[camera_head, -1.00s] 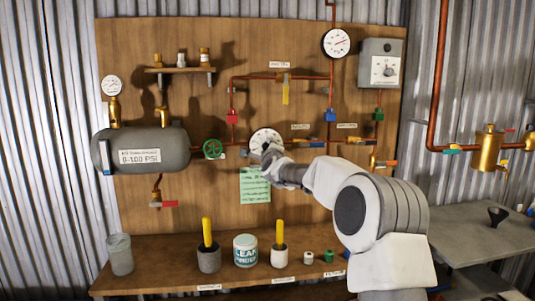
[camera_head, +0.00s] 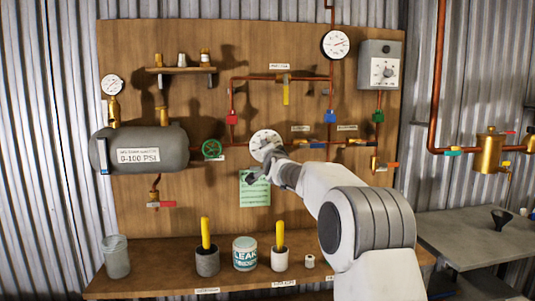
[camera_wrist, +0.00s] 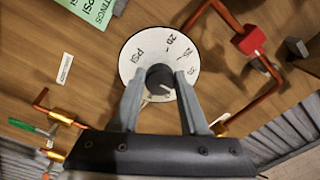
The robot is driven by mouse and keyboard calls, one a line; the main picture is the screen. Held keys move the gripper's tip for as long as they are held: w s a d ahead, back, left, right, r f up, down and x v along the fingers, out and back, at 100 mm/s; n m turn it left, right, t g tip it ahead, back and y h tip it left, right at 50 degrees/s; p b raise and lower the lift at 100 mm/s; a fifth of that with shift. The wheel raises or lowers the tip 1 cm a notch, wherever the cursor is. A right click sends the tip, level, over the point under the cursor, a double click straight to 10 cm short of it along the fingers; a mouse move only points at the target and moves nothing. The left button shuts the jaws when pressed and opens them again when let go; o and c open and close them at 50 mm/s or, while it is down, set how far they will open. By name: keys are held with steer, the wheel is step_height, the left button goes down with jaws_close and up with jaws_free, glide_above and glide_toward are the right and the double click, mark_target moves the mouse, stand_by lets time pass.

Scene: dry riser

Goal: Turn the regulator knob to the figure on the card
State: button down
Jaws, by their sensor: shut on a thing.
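The regulator's round white dial (camera_head: 262,138) is on the wooden board, partly covered by my gripper (camera_head: 262,168) in the head view. In the wrist view, the dial (camera_wrist: 135,58) carries black figures and "PSI"; a 20 seems readable. The dark regulator knob (camera_wrist: 160,76) with a pale pointer mark stands at its centre. My gripper (camera_wrist: 159,80) has one finger on each side of the knob and is shut on it. The green card (camera_head: 255,192) hangs below the dial; its writing is too small to read. Its corner shows in the wrist view (camera_wrist: 85,10).
A green handwheel (camera_head: 212,149) and a grey tank (camera_head: 150,148) are left of the dial. Copper pipes with a red block (camera_head: 232,117) and a blue block (camera_head: 330,116) surround it. Below, a shelf (camera_head: 130,285) holds pots and a tin (camera_head: 245,255).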

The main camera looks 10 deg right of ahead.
steer(key=n+b, duration=0.1)
steer(key=n, duration=0.5)
steer(key=shift+d+y, duration=0.1)
steer(key=shift+y, duration=0.3)
steer(key=shift+n, duration=0.4)
steer(key=shift+c, duration=2.1)
jaws_free()
steer(key=shift+s, duration=0.15)
steer(key=s+b, duration=0.1)
steer(key=s, duration=1.6)
steer(key=shift+f, duration=0.35)
steer(key=shift+s+d, duration=0.1)
